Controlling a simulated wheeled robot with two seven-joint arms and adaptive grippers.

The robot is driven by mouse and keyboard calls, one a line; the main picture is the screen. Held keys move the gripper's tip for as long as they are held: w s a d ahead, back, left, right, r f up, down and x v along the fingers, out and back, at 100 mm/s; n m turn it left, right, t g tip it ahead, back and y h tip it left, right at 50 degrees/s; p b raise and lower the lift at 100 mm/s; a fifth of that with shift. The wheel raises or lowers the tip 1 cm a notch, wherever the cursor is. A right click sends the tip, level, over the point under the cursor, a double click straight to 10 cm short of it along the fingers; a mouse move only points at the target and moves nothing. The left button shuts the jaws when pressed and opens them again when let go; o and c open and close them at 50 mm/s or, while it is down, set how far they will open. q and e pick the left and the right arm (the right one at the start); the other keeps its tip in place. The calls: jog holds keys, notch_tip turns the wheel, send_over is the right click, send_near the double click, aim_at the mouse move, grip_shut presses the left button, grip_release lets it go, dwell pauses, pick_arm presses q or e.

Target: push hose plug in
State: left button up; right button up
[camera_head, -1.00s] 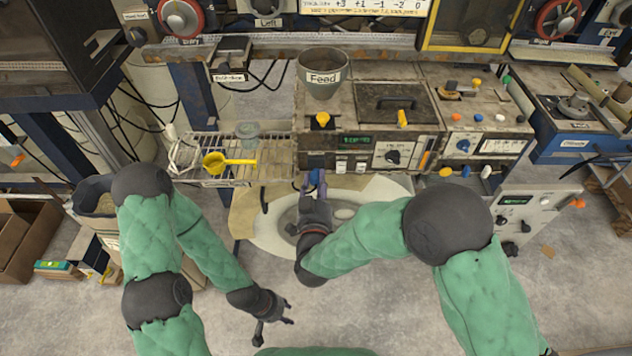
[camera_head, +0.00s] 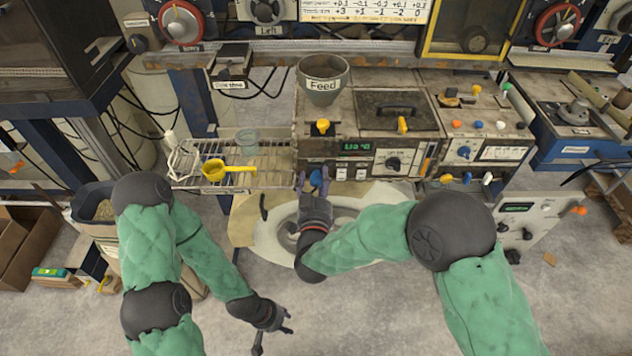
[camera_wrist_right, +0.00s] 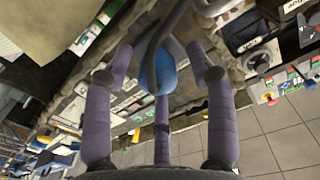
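The blue hose plug (camera_head: 316,177) is at the lower front of the machine below the display in the head view. In the right wrist view the rounded blue plug (camera_wrist_right: 158,70) lies between my spread fingers, with a grey hose or loop crossing in front of it. I cannot tell how deep the plug sits in its socket. My right gripper (camera_head: 312,182) is open around the plug, with gaps at both sides; its fingers (camera_wrist_right: 160,65) also show in the wrist view. My left gripper (camera_head: 275,338) is open and empty, low over the floor, away from the machine.
The machine front has knobs, a green display (camera_head: 355,147) and a grey Feed hopper (camera_head: 323,85) on top. A wire rack (camera_head: 235,165) with a yellow scoop (camera_head: 222,167) is at its left. A pale round container (camera_head: 270,225) stands below my right gripper.

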jog(key=s, duration=1.2)
jog(key=shift+a, duration=0.15)
jog(key=shift+f, duration=0.1)
jog(key=d+f+g+y, duration=0.1)
jog(key=d+f+g, duration=0.3)
jog(key=f, duration=0.7)
jog(key=d+f+g+y, duration=0.15)
jog(key=f+g, duration=0.35)
jog(key=f, duration=0.5)
jog(key=s+d+f+g+y, duration=0.1)
jog(key=s+d+f+g, duration=0.1)
jog(key=s+f+g, duration=0.2)
jog(key=s+d+f+g+y, duration=0.1)
jog(key=s+f+g, duration=0.3)
jog(key=s+f, duration=0.4)
jog(key=shift+s+d+f+g, duration=0.3)
jog(key=shift+s+d+f, duration=0.1)
jog(key=shift+s+d, duration=0.55)
